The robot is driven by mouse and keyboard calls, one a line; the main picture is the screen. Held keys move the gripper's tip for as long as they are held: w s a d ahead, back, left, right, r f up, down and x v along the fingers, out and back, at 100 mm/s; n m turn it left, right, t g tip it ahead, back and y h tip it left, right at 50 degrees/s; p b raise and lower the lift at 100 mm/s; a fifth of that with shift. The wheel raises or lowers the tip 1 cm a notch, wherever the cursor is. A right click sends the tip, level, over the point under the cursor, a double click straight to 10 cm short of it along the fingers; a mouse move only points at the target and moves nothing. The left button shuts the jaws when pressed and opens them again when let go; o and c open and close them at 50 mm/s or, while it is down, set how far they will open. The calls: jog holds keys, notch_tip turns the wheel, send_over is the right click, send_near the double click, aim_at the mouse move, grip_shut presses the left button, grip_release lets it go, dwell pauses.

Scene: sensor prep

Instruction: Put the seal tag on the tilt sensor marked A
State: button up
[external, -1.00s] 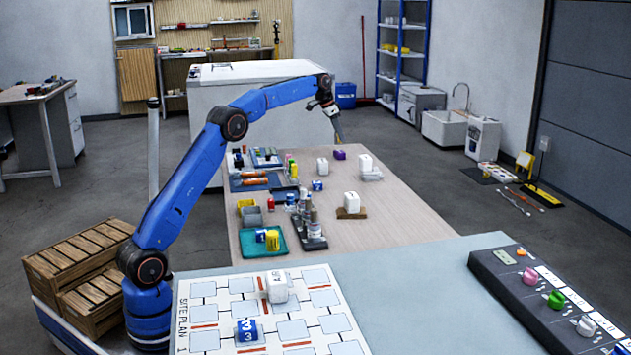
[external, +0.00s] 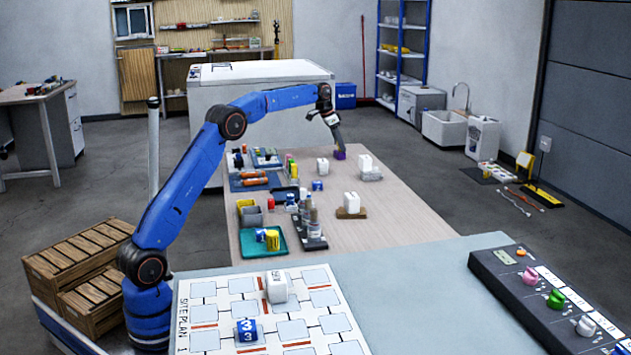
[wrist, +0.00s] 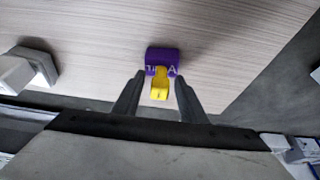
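A purple block with white lettering, the last letter looking like an A, stands on the wooden table; this tilt sensor (wrist: 162,57) is ahead of my fingertips in the wrist view. It also shows at the far end of the table in the external view (external: 340,155). A small yellow piece, which looks like the seal tag (wrist: 160,88), overlaps the front of the purple block. I cannot tell whether they touch. My gripper (wrist: 159,76) points down at the block. Its fingers are apart on either side of the yellow piece, with gaps visible.
White blocks stand nearby, one on the table (external: 322,165) and one on a grey base (external: 365,162). Another sits on a brown base (external: 351,201). The table's right side is mostly clear.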

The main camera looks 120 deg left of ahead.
jog(key=v, duration=1.2)
jog(key=shift+d+r, duration=0.1)
jog(key=shift+r, duration=0.05)
